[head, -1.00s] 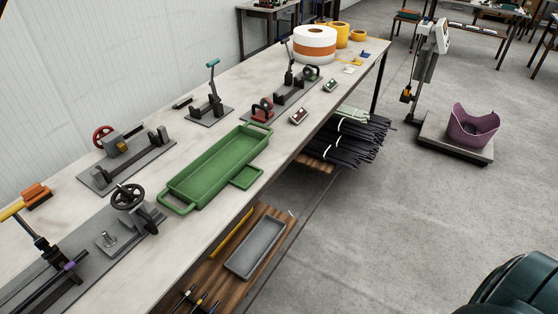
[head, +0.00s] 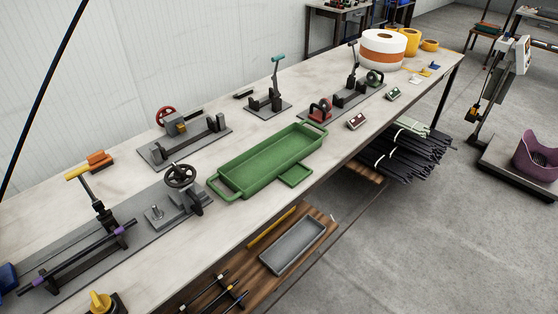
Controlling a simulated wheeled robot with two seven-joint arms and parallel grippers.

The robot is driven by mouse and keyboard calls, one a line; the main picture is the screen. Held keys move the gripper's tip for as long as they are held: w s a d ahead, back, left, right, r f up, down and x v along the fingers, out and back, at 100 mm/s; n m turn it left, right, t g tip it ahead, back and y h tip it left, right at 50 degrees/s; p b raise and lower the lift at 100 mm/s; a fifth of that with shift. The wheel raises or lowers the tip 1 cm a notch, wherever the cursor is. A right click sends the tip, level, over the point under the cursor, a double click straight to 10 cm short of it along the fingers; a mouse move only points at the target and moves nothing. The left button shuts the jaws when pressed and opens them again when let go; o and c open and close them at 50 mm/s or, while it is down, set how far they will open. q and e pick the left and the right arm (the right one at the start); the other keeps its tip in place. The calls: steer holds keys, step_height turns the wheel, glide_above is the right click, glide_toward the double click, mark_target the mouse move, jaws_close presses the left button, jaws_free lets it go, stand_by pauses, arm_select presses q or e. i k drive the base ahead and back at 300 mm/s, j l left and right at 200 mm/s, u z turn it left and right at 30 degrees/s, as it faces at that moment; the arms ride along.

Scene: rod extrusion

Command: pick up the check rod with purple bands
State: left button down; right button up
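A dark check rod with purple bands (head: 77,259) lies along a grey fixture plate (head: 62,290) at the lower left of the bench in the head view. One purple band shows near each end. It appears to rest on small black supports, beside a clamp with a yellow handle (head: 78,173). Neither of my grippers is in view.
A green tray (head: 222,188) sits mid-bench, with a handwheel fixture (head: 181,177) to its left. A yellow knob (head: 99,301) stands at the bench's front edge. Several dark rods (head: 220,293) and a grey tray (head: 292,247) are on the wooden shelf below.

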mark_target(36, 282)
steer(key=u, duration=1.5)
